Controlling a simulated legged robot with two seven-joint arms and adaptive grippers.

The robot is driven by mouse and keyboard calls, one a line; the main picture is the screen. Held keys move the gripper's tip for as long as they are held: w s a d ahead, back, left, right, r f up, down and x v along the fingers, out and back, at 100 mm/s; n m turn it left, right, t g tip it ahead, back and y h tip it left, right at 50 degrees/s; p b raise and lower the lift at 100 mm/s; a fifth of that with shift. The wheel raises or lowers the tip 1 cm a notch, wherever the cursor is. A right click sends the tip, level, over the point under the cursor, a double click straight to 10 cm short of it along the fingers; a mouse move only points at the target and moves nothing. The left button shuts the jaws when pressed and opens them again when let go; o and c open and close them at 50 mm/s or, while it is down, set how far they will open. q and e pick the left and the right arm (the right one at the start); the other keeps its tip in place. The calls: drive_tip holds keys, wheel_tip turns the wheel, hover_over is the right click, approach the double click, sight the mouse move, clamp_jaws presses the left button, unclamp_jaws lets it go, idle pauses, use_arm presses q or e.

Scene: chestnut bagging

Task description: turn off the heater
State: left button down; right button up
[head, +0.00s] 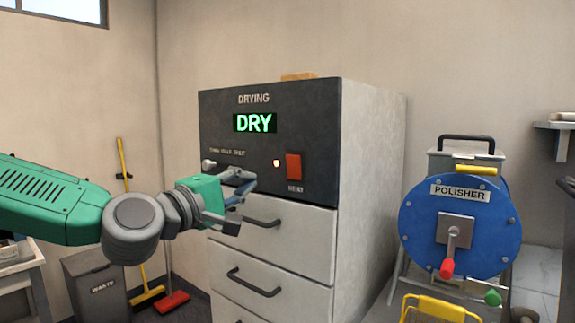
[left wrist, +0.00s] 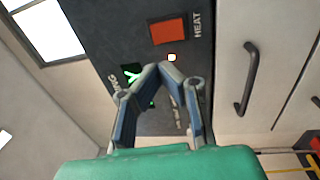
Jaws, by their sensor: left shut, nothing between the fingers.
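The drying cabinet (head: 370,180) stands in the middle of the head view, with a dark control panel (head: 224,118) on top. Its display (head: 255,123) reads DRY in green. A red HEAT switch (head: 294,166) sits at the panel's lower right, and a small light (head: 276,163) glows beside it. The switch also shows in the left wrist view (left wrist: 168,30), beyond the fingertips. My left gripper (head: 250,178) is shut and empty in front of the panel, left of the switch and apart from it. My right gripper is not in view.
Drawers with dark handles (head: 262,223) are below the panel. A blue polisher (head: 460,227) with a red-handled crank stands to the right. A waste bin (head: 97,285), a yellow broom (head: 125,170) and a red brush (head: 174,299) are at the left.

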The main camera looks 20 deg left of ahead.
sight(293, 162)
use_arm(q)
drive_tip(key=p+x, duration=0.2)
drive_tip(key=x, duration=1)
drive_tip(key=shift+w+d+r, duration=0.1)
drive_tip(key=shift+w+d, duration=0.1)
drive_tip(key=shift+w, duration=0.05)
drive_tip(key=shift+a, duration=0.1)
drive_tip(key=shift+w+r+p, duration=0.2)
drive_tip(key=shift+p, duration=0.6)
drive_tip(key=shift+f, duration=0.15)
drive_tip(key=shift+g, duration=0.3)
